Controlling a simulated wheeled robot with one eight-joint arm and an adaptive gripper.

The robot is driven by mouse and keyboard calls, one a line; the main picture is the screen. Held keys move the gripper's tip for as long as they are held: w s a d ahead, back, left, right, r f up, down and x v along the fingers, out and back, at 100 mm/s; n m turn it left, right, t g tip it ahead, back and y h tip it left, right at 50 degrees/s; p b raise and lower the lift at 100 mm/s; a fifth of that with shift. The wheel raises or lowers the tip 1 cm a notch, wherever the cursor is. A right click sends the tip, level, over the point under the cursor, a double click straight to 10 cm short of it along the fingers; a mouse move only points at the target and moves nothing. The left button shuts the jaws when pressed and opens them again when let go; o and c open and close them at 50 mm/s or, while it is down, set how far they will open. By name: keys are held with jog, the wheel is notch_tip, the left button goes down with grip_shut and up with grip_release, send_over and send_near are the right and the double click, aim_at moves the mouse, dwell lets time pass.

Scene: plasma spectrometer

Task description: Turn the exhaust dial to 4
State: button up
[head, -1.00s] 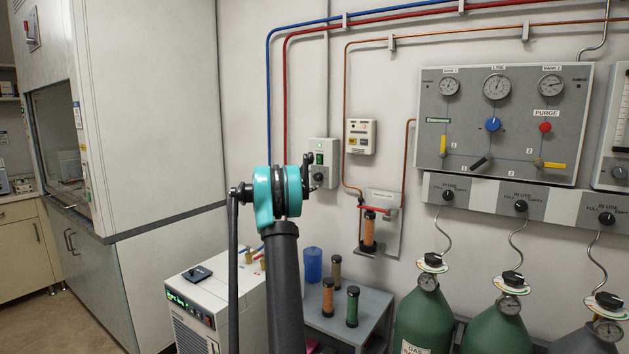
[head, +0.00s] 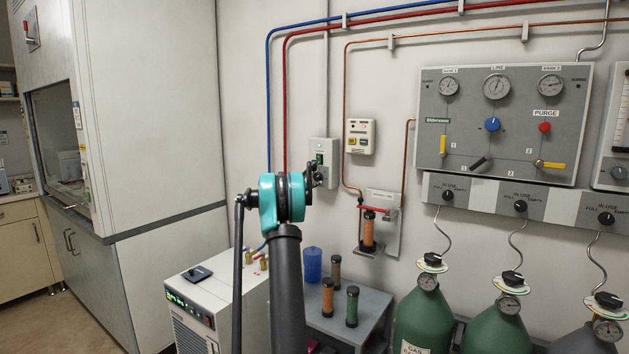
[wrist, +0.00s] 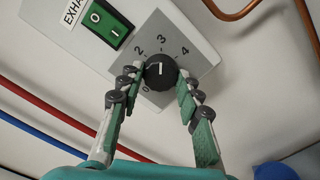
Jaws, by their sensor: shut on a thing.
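The exhaust dial (wrist: 160,72) is a round black knob with a white pointer line, on a grey plate in the wrist view. The numbers 0, 2, 3 and 4 show around it, and the line points up at about the 3. My gripper (wrist: 161,82) has one finger on each side of the dial and is shut on it. In the head view the exhaust control box (head: 323,152) is on the wall behind my arm, which partly hides it.
A green 0/1 switch (wrist: 104,24) is beside the dial. A beige box (head: 360,136) and a copper pipe are to the right on the wall. A white chiller (head: 205,290) and a small table with cylinders (head: 375,300) stand below.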

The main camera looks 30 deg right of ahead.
jog(key=shift+c, duration=0.7)
jog(key=shift+m, duration=0.3)
jog(key=m, duration=0.3)
jog(key=shift+m, duration=0.4)
jog(key=m, duration=0.5)
jog(key=shift+m, duration=0.4)
jog(key=o, duration=1.2)
jog(key=shift+c, duration=0.2)
